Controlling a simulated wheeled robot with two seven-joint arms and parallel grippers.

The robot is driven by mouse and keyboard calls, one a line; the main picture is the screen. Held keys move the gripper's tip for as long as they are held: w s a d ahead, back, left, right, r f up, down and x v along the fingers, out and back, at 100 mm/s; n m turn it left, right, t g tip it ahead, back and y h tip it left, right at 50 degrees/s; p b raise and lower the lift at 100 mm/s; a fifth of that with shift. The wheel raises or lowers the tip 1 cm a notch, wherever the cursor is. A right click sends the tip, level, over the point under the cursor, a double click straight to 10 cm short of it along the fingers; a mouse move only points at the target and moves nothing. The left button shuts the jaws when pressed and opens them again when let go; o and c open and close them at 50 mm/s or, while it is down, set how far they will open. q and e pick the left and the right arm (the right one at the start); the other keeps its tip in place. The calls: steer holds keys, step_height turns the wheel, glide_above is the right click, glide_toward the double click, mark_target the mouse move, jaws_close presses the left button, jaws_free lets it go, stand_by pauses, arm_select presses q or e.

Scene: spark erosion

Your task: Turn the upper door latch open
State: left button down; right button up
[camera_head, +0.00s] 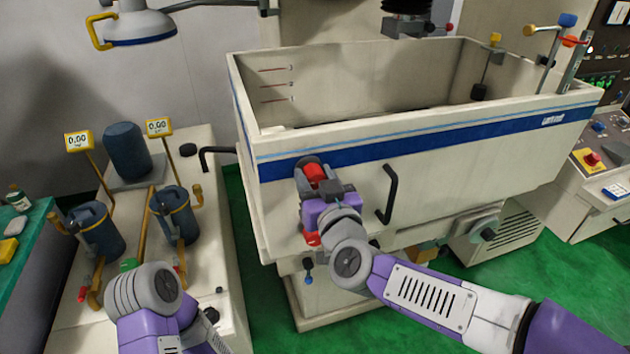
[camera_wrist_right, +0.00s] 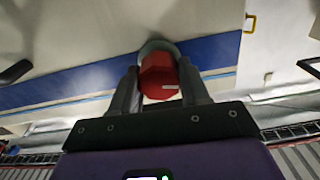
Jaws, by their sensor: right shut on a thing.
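The upper door latch, a red knob (camera_head: 315,173), sits on the blue stripe of the tank's front wall (camera_head: 460,190), near its left end. In the right wrist view the red knob (camera_wrist_right: 158,72) lies between the two grey fingers, on a round grey base. My right gripper (camera_head: 317,184) is shut on it; its fingers partly hide the knob in the head view. A second red latch (camera_head: 312,239) shows lower down, partly behind my right wrist. My left arm comes in at the bottom left; its gripper does not show.
A black door handle (camera_head: 390,195) stands out just right of my right gripper. On the left, a bench (camera_head: 215,275) carries dark blue canisters (camera_head: 174,214), yellow pipes and gauges. A control console (camera_head: 600,150) stands at the right. Green floor shows around the tank.

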steer(key=m+b, duration=0.2)
steer(key=m, duration=0.2)
steer(key=shift+m, duration=0.3)
steer(key=m+b, duration=0.1)
steer(key=m, duration=0.2)
steer(key=shift+m, duration=0.3)
steer(key=m+b, duration=0.2)
steer(key=m, duration=0.1)
steer(key=shift+d+f+m, duration=0.1)
steer(key=shift+m, duration=0.2)
steer(key=shift+m+b, duration=0.65)
steer(key=shift+m, duration=1.15)
steer(key=o, duration=1)
steer(key=shift+o, duration=0.2)
